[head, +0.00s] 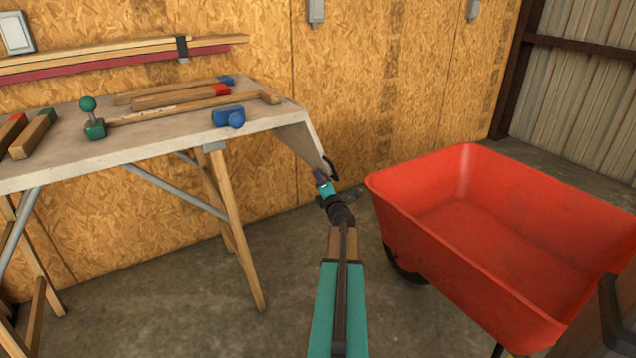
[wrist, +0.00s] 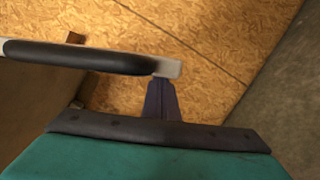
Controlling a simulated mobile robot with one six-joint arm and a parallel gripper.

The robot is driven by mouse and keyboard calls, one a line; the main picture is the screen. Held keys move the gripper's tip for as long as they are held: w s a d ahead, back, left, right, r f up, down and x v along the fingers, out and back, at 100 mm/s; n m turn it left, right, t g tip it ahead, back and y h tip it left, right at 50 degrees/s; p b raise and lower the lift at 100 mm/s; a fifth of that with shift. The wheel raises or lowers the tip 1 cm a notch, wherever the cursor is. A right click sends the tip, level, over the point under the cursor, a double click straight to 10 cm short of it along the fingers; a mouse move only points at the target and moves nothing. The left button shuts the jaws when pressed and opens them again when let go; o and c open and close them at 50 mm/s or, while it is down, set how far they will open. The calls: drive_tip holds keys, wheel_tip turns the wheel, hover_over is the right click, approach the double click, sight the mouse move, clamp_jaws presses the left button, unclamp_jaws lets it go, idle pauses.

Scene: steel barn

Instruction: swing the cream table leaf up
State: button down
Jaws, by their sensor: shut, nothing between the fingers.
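The cream table leaf (head: 301,141) slopes down from the right end of the workbench in the head view. A dark handle (head: 331,167) shows at its low outer end. In the wrist view a black grip with a pale end (wrist: 120,63) reaches in from the left. My gripper (head: 321,177) is at the leaf's lower end, close to that handle. In the wrist view its purple fingers (wrist: 161,88) are shut with nothing between them, their tips at the pale end of the black grip. I cannot tell whether they touch it.
The workbench top (head: 150,145) holds a blue mallet head (head: 229,117), a green-knobbed tool (head: 92,120) and several wooden-handled tools. A red wheelbarrow (head: 500,230) stands close on the right. The chipboard wall (head: 350,80) is behind. Bare floor lies below the leaf.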

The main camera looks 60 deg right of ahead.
drive_tip(key=shift+s+d, duration=0.15)
drive_tip(key=shift+a, duration=0.2)
drive_tip(key=s+a+f, duration=0.2)
drive_tip(key=s+a, duration=0.4)
drive_tip(key=a, duration=0.3)
drive_tip(key=shift+s+f+b, duration=0.25)
drive_tip(key=shift+b, duration=0.15)
idle(0.7)
drive_tip(key=shift+s, duration=0.1)
idle(0.5)
